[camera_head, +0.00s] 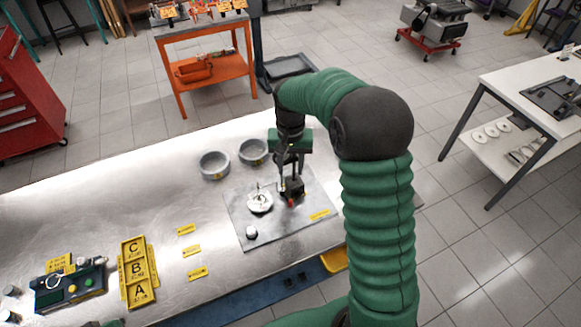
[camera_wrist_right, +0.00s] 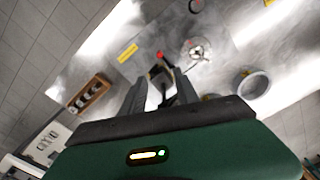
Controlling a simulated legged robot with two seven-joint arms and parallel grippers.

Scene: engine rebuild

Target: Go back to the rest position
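My right gripper (camera_head: 290,172) points down over the grey plate (camera_head: 240,215) on the metal workbench (camera_head: 120,200). In the right wrist view my right gripper (camera_wrist_right: 160,92) has its fingers apart, with bright bench surface showing between them. A black block with a red tip (camera_head: 293,187) stands on the plate just below the fingers; it also shows beyond the fingertips in the wrist view (camera_wrist_right: 160,72). I cannot tell whether the fingers touch it. A round silver part (camera_head: 260,202) sits on the plate beside it. My left gripper is not in view.
Two grey bowls (camera_head: 214,165) (camera_head: 253,152) stand behind the plate. A yellow A-B-C tray (camera_head: 137,270) and a green box with buttons (camera_head: 70,287) are at the left. A small knob (camera_head: 251,232) is at the plate's front. The bench's left middle is clear.

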